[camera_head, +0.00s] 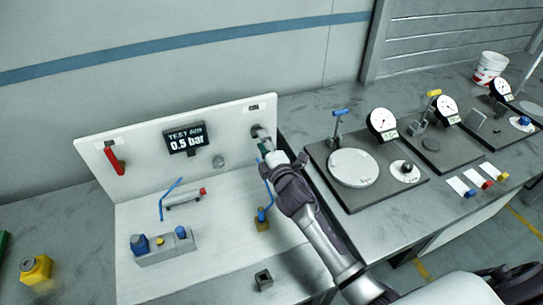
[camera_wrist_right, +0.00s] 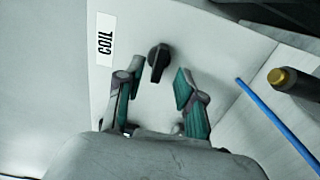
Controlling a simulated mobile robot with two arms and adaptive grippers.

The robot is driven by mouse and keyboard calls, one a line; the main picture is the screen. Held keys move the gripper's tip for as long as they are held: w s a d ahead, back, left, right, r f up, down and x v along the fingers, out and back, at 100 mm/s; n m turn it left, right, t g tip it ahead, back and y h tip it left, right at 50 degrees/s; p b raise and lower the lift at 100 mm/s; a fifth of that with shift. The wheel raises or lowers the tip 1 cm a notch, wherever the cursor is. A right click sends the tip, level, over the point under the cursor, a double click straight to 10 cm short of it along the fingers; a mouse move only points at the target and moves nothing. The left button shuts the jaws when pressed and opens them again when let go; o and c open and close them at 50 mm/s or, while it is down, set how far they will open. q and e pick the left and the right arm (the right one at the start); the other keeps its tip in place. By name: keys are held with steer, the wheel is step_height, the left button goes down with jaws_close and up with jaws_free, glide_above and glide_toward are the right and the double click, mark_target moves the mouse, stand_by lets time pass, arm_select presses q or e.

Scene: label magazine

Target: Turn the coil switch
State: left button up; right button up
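The coil switch (camera_wrist_right: 158,60) is a black rotary knob on the white upright panel, beside a white label (camera_wrist_right: 105,40) reading COIL. In the right wrist view my right gripper (camera_wrist_right: 154,82) is open, its two teal-padded fingers apart, with the knob a little beyond and between the fingertips. No contact shows. In the head view my right gripper (camera_head: 264,146) reaches the upper right of the white panel (camera_head: 235,125) and hides most of the switch. The small label (camera_head: 254,107) is above it. My left gripper is not clearly in view.
A display (camera_head: 185,139) reading 0.5 bar and a red lever (camera_head: 114,158) are on the panel. A blue hose (camera_wrist_right: 275,125) and a brass-tipped cylinder (camera_wrist_right: 280,78) lie right of the gripper. Gauges (camera_head: 382,122) and a round plate (camera_head: 353,167) stand on the bench to the right.

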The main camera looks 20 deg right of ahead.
steer(key=s, duration=0.9)
steer(key=shift+s+d, duration=0.15)
steer(key=shift+s, duration=0.2)
